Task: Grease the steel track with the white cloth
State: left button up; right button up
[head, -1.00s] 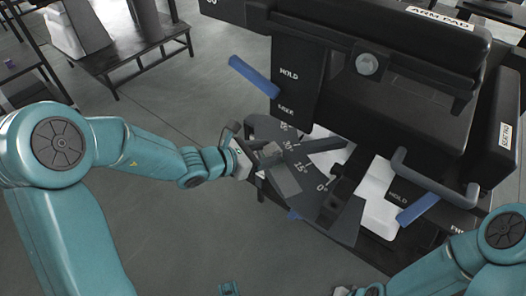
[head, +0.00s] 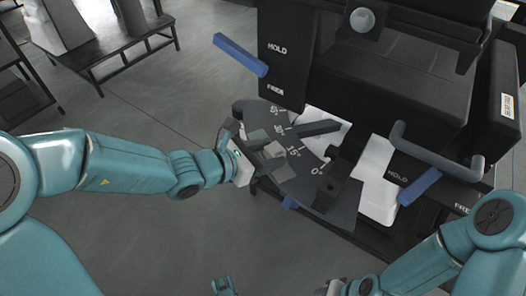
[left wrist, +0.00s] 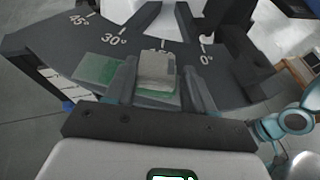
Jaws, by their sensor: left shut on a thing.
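A small greyish-white folded piece, seemingly the white cloth (left wrist: 157,68), is between the fingers of my left gripper (left wrist: 152,88) in the left wrist view. In the head view my left gripper (head: 262,153) is shut on it, low over a dark curved plate with angle marks (head: 335,208). I cannot tell whether the cloth touches the plate. A flat green-grey patch (left wrist: 95,70) lies left of the cloth, and another (left wrist: 155,99) shows partly below it. I cannot clearly identify the steel track. My right gripper (head: 338,287) is cut off at the bottom edge.
A black padded machine (head: 390,95) stands behind and right of the plate. Blue handles (head: 240,54) (head: 420,186) and a grey bar handle (head: 435,155) stick out from it. White panels (head: 378,185) show beneath. Open floor (head: 130,240) lies left; a bench (head: 110,45) stands far left.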

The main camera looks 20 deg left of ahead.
pick_arm(q)
jog(key=shift+s+d, duration=0.15)
jog(key=shift+s, duration=0.05)
jog(key=shift+s+d+f+b, duration=0.15)
jog(key=shift+s+d+b, duration=0.2)
jog(key=shift+b, duration=0.35)
jog(key=shift+s+d+b, duration=0.75)
jog(key=shift+s+b, duration=0.05)
jog(key=shift+b, duration=0.1)
jog(key=shift+s+d+f+b, duration=0.1)
jog(key=shift+s+d+b, duration=0.3)
jog(key=shift+b, duration=0.2)
jog(key=shift+s+d+r+b, duration=0.2)
jog(key=shift+s+d+b, duration=0.4)
jog(key=shift+s+b, duration=0.25)
jog(key=shift+w+a+r+p, duration=0.15)
jog(key=shift+w+a+p, duration=0.25)
jog(key=shift+w+p, duration=0.15)
jog(key=shift+w+a+p, duration=1.2)
jog(key=shift+w+a, duration=0.55)
jog(key=shift+w, duration=0.2)
jog(key=shift+w+a+p, duration=0.65)
jog(key=shift+w+a, duration=0.15)
jog(key=shift+w, duration=0.05)
jog(key=shift+w+a+f+p, duration=0.2)
jog(key=shift+w+a+p, duration=0.6)
jog(key=shift+w+a, duration=0.6)
